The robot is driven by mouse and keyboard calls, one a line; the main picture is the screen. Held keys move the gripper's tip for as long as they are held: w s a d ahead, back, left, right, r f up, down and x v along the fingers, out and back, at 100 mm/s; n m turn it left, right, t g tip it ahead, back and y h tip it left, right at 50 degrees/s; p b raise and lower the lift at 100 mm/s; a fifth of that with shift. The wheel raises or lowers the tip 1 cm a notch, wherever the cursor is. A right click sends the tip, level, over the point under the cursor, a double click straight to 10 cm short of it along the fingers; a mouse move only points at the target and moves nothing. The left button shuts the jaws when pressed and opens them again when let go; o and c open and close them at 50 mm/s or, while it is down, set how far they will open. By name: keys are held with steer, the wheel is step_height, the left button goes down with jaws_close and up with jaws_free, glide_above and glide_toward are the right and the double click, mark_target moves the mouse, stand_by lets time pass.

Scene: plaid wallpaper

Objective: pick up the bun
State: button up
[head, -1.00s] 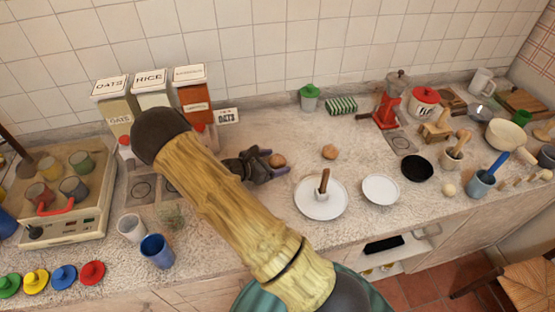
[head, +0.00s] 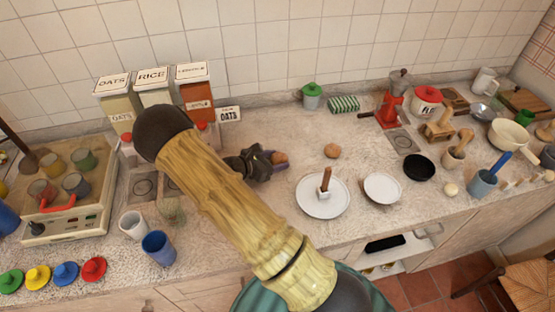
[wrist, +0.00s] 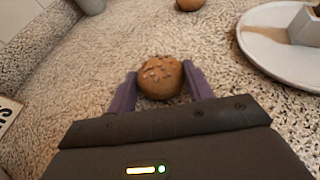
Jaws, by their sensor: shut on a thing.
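In the wrist view a round brown bun (wrist: 161,77) with flecks on top sits between the two purple fingers of my gripper (wrist: 161,88), which is shut on it. In the head view the gripper (head: 275,161) holds the same bun (head: 279,157) at or close above the speckled counter; I cannot tell if it touches. The fingers hide part of the bun's sides. A second brown bun (head: 332,151) lies on the counter to the right, and its lower part shows at the top of the wrist view (wrist: 190,4).
A white plate (head: 307,205) with a small holder and brown stick stands right of the gripper, beside another white plate (head: 382,188) and a black bowl (head: 418,167). Oats and rice boxes (head: 152,90) stand behind my arm. Cups (head: 158,248) stand at front left.

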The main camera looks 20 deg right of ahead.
mark_target(275, 158)
step_height(275, 158, up, 10)
steer(key=shift+b, duration=0.55)
stand_by(0.6)
